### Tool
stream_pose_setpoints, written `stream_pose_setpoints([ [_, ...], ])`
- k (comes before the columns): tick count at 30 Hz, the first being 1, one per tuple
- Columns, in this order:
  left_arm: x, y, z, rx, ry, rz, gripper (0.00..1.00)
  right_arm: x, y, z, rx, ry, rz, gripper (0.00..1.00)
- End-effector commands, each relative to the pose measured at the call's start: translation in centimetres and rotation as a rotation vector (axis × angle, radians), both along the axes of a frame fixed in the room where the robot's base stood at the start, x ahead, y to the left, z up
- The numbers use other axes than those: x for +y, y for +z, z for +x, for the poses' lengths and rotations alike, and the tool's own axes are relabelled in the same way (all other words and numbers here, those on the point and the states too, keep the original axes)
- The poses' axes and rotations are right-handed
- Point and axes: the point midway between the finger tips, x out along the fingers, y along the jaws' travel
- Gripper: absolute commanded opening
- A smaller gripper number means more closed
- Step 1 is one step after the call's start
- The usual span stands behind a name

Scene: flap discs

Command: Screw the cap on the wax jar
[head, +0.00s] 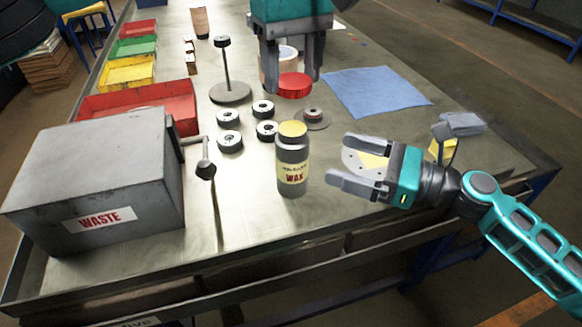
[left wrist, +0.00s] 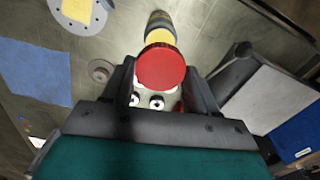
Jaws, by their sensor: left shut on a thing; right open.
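The wax jar (head: 292,170) stands upright on the bench, a grey bottle with a "WAX" label and a yellow top; it also shows in the left wrist view (left wrist: 160,22). My left gripper (head: 291,82) is shut on the round red cap (head: 295,87). It holds the cap above the bench, behind the jar in the head view and apart from it. The cap fills the middle of the left wrist view (left wrist: 161,67) between the fingers. My right gripper (head: 345,160) is open and empty, just right of the jar.
A grey waste box (head: 100,165) stands left, with coloured bins (head: 128,72) behind. Several small black-and-white rolls (head: 229,141) and a post on a round base (head: 231,92) are left of the jar. A blue cloth (head: 380,90) lies right. The bench front is clear.

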Motion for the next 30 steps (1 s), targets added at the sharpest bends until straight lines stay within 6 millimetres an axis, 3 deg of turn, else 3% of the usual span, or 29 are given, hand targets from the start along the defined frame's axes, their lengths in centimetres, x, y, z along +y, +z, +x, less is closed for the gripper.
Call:
stream_pose_setpoints([
  [7, 0.0, 0.0, 0.0, 0.0, 0.0, 0.0, 0.3, 1.8, 0.1, 0.8, -0.002, 0.001, 0.002, 0.92],
  [21, 0.0, 0.0, 0.0, 0.0, 0.0, 0.0, 0.3, 9.4, 0.1, 4.1, -0.001, 0.001, 0.002, 0.92],
  [30, 0.0, 0.0, 0.0, 0.0, 0.0, 0.0, 0.3, 11.0, 0.0, 4.8, -0.001, -0.001, 0.0, 0.92],
])
